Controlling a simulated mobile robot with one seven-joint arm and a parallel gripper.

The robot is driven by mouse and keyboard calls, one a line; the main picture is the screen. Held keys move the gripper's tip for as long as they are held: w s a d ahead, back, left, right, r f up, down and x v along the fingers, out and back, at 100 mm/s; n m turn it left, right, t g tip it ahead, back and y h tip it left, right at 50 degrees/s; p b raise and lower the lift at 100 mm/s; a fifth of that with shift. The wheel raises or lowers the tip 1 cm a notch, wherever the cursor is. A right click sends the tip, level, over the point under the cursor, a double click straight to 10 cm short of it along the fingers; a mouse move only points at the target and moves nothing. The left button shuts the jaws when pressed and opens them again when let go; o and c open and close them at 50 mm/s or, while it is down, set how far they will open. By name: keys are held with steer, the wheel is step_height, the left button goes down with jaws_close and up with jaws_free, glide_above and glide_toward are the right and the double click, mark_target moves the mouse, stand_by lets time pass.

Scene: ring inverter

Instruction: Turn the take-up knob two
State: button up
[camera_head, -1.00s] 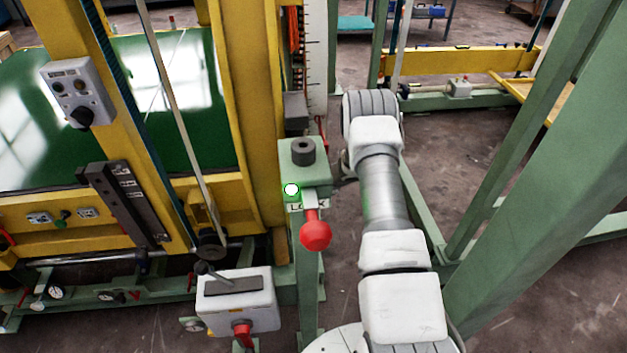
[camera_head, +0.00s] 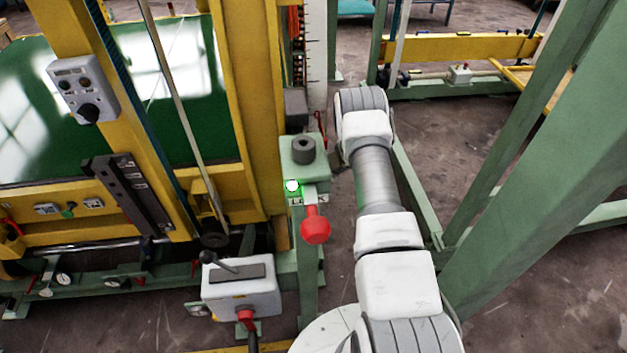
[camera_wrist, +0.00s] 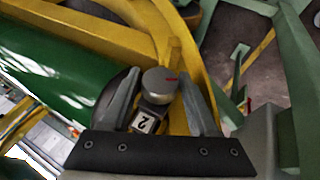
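My gripper (camera_wrist: 159,76) is open, one finger on each side of the knob, with a gap showing on both sides. I cannot tell how far down the fingers reach along it. In the head view my arm runs up the middle, and its far end hides the gripper; I cannot make out the numbered knob there.
A grey lever box (camera_head: 242,290) stands lower left. A green beam (camera_head: 545,170) slants at right.

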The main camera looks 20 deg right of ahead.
steer(key=shift+o, duration=1.3)
steer(key=v, duration=1.7)
steer(key=shift+r, duration=0.25)
steer(key=shift+d, duration=0.1)
